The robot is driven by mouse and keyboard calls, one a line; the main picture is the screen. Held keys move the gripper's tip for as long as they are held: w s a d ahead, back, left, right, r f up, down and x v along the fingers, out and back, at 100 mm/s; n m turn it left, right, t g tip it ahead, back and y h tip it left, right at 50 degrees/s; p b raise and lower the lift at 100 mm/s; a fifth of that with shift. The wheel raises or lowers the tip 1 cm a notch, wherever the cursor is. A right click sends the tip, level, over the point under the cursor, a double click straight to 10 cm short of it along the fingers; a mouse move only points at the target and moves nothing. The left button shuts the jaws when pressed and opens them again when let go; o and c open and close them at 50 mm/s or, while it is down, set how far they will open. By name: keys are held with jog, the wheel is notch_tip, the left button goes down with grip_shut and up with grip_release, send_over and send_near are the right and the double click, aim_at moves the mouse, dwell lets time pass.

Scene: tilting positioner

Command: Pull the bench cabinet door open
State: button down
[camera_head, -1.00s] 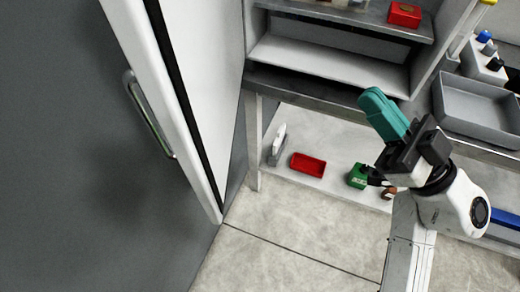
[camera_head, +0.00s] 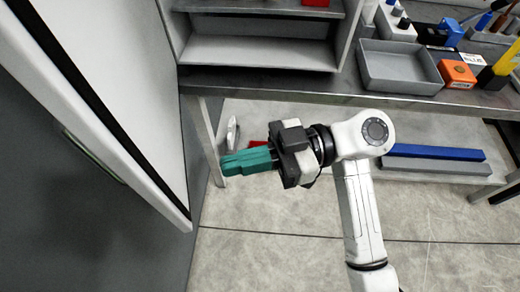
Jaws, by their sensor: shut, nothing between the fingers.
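A large grey door-like panel (camera_head: 40,220) with a pale edge fills the left of the view. A black strip (camera_head: 95,98) runs between the pale edge and a white panel (camera_head: 120,60). My gripper (camera_head: 224,164), with teal fingers, is shut and empty. It points left, to the right of the door's edge and apart from the handle in the picture.
An open-fronted shelf unit (camera_head: 255,52) stands on the bench. The grey bench top (camera_head: 300,88) holds a grey tray (camera_head: 400,85) and an orange block (camera_head: 456,74). A bench leg (camera_head: 203,140) stands behind my fingers. The pale floor (camera_head: 290,260) in front is clear.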

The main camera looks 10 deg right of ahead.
aim_at(166, 181)
jog(key=a, duration=0.8)
jog(key=shift+s+p, duration=0.1)
jog(key=shift+p, duration=0.3)
jog(key=a+p, duration=0.7)
jog(key=a, duration=0.6)
jog(key=shift+w+a+p, duration=0.15)
jog(key=shift+w+p, duration=0.1)
jog(key=shift+p, duration=0.1)
